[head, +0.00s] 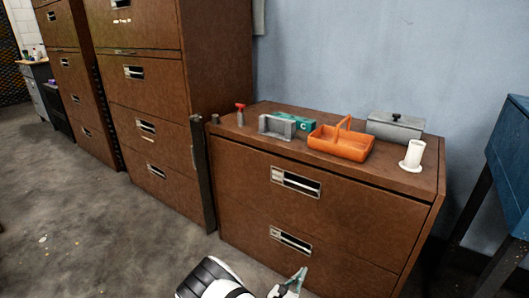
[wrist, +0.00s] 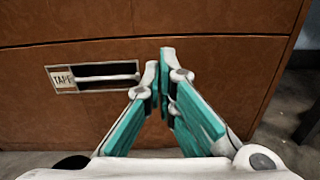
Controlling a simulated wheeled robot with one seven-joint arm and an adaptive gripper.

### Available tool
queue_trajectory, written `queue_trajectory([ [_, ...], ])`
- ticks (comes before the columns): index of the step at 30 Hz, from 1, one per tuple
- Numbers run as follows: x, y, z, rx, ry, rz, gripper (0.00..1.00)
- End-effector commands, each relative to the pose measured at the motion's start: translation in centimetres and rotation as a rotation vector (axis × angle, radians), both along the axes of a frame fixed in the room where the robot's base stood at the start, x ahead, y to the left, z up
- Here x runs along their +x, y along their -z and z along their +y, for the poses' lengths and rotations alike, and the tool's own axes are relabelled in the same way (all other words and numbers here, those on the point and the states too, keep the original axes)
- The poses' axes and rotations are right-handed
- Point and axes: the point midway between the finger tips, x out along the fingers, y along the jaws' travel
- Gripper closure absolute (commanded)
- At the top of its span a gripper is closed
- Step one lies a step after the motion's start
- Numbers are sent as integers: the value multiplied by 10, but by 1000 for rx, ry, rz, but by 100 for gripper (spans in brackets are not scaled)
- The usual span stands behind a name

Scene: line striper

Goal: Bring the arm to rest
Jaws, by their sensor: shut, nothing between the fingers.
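My gripper (wrist: 163,66) points at the front of the low brown cabinet (wrist: 200,20) in the wrist view. Its teal-padded fingers meet at the tips, and nothing shows between them. In the head view my gripper (head: 299,275) and part of my white arm show at the bottom edge, low in front of the cabinet (head: 250,180). The rest of the arm is out of view. A drawer handle with a "TAPE" label (wrist: 62,79) is left of the fingers in the wrist view. I cannot tell how far the fingertips are from the drawer front.
On the cabinet top stand a red-topped bottle (head: 240,115), a grey holder (head: 276,127), a teal box (head: 297,121), an orange caddy (head: 340,145), a grey lidded box (head: 394,127) and a white roll (head: 413,155). Tall cabinets (head: 150,100) stand left, a blue one (head: 510,160) right.

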Motion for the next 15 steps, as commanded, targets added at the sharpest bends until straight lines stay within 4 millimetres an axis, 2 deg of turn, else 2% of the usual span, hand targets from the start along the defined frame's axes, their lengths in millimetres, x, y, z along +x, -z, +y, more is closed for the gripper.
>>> queue_trajectory([
  [4,9,-56,-11,82,146,-75,100],
  [8,8,-110,-27,167,304,-145,100],
  [15,-14,-201,-60,329,586,-258,100],
])
